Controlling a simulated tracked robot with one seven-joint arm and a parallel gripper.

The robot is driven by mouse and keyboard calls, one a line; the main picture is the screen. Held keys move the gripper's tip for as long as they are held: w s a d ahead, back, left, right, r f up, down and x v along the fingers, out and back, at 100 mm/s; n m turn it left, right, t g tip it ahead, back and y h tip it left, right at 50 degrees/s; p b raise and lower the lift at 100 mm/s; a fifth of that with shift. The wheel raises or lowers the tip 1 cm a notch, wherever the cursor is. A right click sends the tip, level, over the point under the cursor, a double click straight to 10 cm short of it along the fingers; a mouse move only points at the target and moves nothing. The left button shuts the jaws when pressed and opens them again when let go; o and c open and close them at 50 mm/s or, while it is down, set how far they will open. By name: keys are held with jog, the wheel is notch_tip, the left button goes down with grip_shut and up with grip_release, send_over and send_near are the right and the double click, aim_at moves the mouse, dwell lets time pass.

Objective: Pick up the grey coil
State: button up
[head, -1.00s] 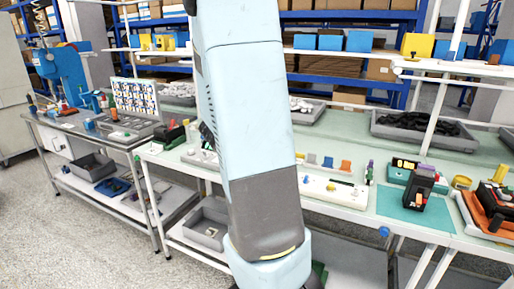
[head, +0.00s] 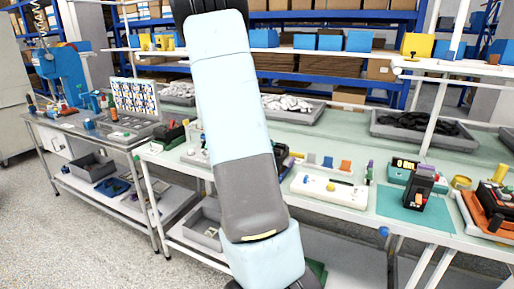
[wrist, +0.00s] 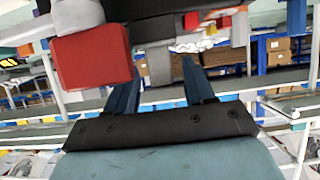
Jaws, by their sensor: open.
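My gripper (wrist: 160,68) shows in the wrist view with its two blue fingers apart and nothing clearly held between them. Beyond the fingertips is a small grey block-like thing (wrist: 158,63); I cannot tell whether it is the grey coil. In the head view my arm stands in front of the bench and my fingers do not show. A tray of grey-white coiled pieces (head: 290,104) sits at the back of the bench. Another pale heap (head: 178,89) lies farther left. I cannot single out one grey coil.
A red block (wrist: 92,57) is close by at upper left in the wrist view. On the bench are a white panel (head: 328,190), a teal mat (head: 400,208) with a black device (head: 418,188), and a tray of black pieces (head: 425,130). Blue shelving stands behind.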

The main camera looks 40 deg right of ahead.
jog(key=shift+w+d+f, duration=0.1)
jog(key=shift+d, duration=0.1)
jog(key=shift+c, duration=0.2)
grip_shut()
